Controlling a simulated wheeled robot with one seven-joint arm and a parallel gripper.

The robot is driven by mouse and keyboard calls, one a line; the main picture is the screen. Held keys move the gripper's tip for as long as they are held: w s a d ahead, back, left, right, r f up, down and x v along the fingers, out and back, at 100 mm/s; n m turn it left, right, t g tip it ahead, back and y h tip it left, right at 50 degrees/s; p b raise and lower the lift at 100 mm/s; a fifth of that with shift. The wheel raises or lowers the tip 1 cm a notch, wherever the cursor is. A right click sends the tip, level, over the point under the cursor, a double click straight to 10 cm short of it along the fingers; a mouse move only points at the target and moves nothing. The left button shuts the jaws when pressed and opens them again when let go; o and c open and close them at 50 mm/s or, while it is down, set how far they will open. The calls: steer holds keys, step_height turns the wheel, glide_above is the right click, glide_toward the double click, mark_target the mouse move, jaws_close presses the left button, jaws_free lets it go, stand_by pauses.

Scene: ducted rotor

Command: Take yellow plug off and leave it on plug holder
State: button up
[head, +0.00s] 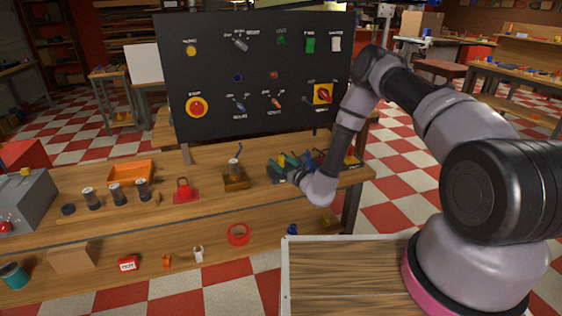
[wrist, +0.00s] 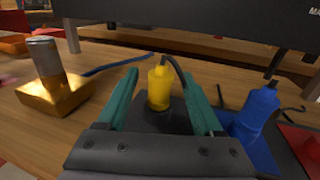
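The yellow plug (wrist: 159,88) stands upright on a dark block (wrist: 160,121) in the wrist view, with a black cable curving from its top. My gripper (wrist: 161,76) is open, its two teal fingers on either side of the plug with a visible gap at each side. In the head view my gripper (head: 284,168) is low over the right part of the bench, and the yellow plug shows only as a small patch. A blue plug (wrist: 256,112) stands to the right on a blue base. I cannot tell which block is the plug holder.
A gold block (wrist: 58,99) with a grey cylinder (wrist: 46,60) stands left of my gripper, with a blue cable beside it. A red base (wrist: 302,143) lies at far right. The black panel (head: 257,88) rises behind the bench (head: 215,202).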

steer(key=v, duration=1)
steer(key=shift+s+d, duration=0.2)
steer(key=shift+s, duration=0.15)
